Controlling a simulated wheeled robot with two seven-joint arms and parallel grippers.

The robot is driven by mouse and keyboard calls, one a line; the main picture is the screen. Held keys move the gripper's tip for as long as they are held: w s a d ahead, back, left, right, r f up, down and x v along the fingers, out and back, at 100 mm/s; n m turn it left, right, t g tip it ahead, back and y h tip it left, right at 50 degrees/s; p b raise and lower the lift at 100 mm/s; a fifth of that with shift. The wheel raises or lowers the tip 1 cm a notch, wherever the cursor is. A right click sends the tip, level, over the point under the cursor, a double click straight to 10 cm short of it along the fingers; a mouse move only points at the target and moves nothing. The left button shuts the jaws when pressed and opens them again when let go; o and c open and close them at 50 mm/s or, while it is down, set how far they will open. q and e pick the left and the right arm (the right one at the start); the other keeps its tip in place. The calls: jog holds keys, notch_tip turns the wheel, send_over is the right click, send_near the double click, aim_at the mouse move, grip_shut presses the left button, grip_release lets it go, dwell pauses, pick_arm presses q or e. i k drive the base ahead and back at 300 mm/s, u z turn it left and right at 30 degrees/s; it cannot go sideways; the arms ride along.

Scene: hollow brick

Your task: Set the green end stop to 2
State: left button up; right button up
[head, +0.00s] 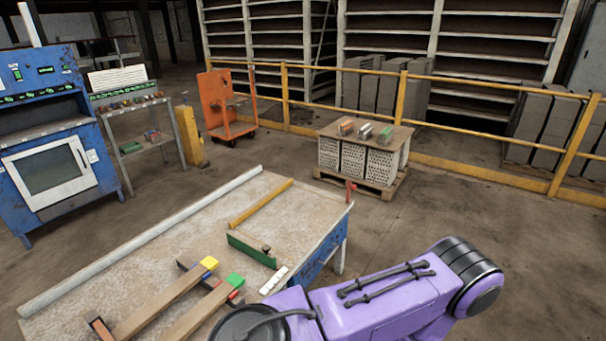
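On the workbench (145,247), a long green bar (247,250) stands on edge with a dark knob (266,248) at its right end. It looks like the green end stop. A short white strip with marks (273,280) lies just in front of its right end. The marks are too small to read, so I cannot tell the stop's setting. My purple arm crosses the bottom right, close to the strip. Neither gripper shows.
Wooden bars (165,303) fill the near part. Behind are a blue oven (50,135), a shelf (137,120) and a brick pallet (362,160).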

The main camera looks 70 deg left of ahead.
aim_at(263, 255)
jog(key=u, duration=0.05)
jog(key=i, duration=0.1)
jog(key=u, duration=3.6)
jog(key=k, duration=1)
jog(key=z, duration=0.1)
jog(key=i, duration=1.7)
